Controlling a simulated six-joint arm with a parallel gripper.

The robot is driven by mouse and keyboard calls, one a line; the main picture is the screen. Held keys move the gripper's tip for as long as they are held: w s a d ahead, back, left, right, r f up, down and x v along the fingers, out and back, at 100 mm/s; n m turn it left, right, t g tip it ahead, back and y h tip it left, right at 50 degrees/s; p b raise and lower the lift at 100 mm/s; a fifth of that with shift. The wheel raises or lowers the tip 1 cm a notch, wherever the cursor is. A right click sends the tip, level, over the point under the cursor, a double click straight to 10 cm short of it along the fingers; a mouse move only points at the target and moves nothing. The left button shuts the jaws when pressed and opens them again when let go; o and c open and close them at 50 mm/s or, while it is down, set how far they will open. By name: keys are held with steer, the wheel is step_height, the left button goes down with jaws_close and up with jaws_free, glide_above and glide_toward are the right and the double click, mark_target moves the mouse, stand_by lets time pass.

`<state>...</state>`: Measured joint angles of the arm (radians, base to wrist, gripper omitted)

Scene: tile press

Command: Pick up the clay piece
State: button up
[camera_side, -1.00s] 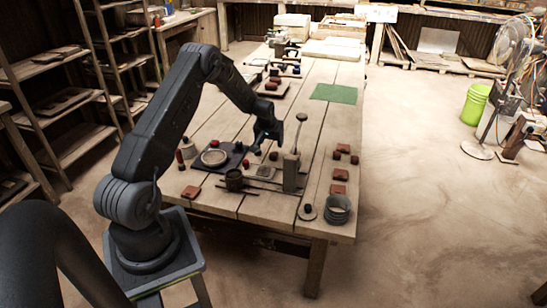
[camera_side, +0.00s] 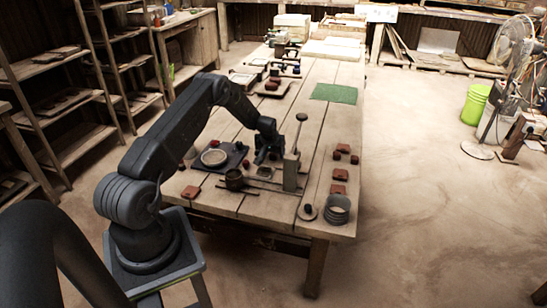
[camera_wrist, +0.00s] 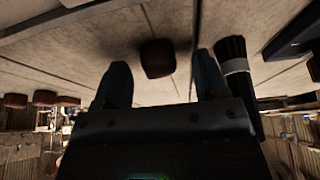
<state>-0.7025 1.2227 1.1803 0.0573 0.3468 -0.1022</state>
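A dark reddish-brown clay piece (camera_wrist: 157,58) lies on the planked table in the wrist view. It sits in line with the gap between my fingertips, slightly beyond them. My gripper (camera_wrist: 162,80) is open and empty, with one finger on each side of the gap. In the side view my gripper (camera_side: 268,153) is low over the table, just left of the upright press (camera_side: 291,170) with its lever. In that view the arm hides most of the spot where the clay is.
A black object with a pale band (camera_wrist: 236,62) stands close beside the right finger in the wrist view. A dark tray with a round dish (camera_side: 214,157) and a small pot (camera_side: 234,180) are nearby. Reddish tiles (camera_side: 339,174) and a grey coil (camera_side: 338,208) lie right. A green mat (camera_side: 334,93) is behind.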

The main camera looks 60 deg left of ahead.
steer(key=c, duration=1)
